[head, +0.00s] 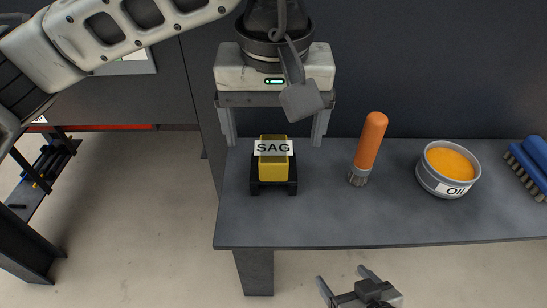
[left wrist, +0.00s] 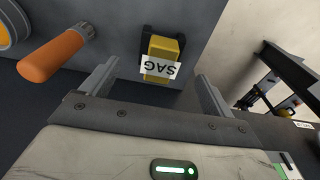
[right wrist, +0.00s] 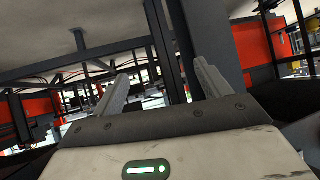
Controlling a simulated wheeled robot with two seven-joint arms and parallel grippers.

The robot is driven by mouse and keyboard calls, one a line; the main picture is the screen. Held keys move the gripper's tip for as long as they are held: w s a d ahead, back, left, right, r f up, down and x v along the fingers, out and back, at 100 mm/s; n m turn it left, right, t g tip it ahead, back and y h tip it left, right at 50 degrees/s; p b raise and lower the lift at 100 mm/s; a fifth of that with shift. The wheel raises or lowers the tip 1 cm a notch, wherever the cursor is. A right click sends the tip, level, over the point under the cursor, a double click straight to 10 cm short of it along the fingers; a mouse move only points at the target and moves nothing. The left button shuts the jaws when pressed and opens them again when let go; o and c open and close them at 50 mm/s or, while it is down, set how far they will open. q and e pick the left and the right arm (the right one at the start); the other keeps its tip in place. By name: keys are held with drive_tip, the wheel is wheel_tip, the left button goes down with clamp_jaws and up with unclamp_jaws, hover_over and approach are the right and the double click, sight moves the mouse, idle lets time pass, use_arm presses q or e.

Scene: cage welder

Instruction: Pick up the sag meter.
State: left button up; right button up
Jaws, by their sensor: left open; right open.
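The sag meter (head: 273,167) is a yellow block with a white label reading SAG, seated in a black stand (head: 274,190) at the left end of the grey bench. My left gripper (head: 276,140) is open above and behind it, with its fingers pointing down on either side. In the left wrist view the sag meter (left wrist: 161,60) lies beyond and between the open fingers (left wrist: 155,85), apart from them. My right gripper (head: 345,280) is open and empty, low in front of the bench. The right wrist view shows its fingers (right wrist: 165,85) with nothing between them.
Further right are an OIL tin (head: 447,171) and a blue brush (head: 533,160). A dark wall stands behind. The bench front is clear.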

sight(274, 147)
use_arm(q)
drive_tip(key=shift+w+f+p, duration=0.2)
drive_tip(key=shift+f, duration=0.9)
drive_tip(key=shift+w+f+p, duration=0.15)
drive_tip(key=shift+f+p, duration=0.05)
drive_tip(key=shift+f, duration=0.95)
drive_tip(key=shift+w+f+p, duration=0.2)
drive_tip(key=shift+f, duration=0.9)
drive_tip(key=c, duration=1)
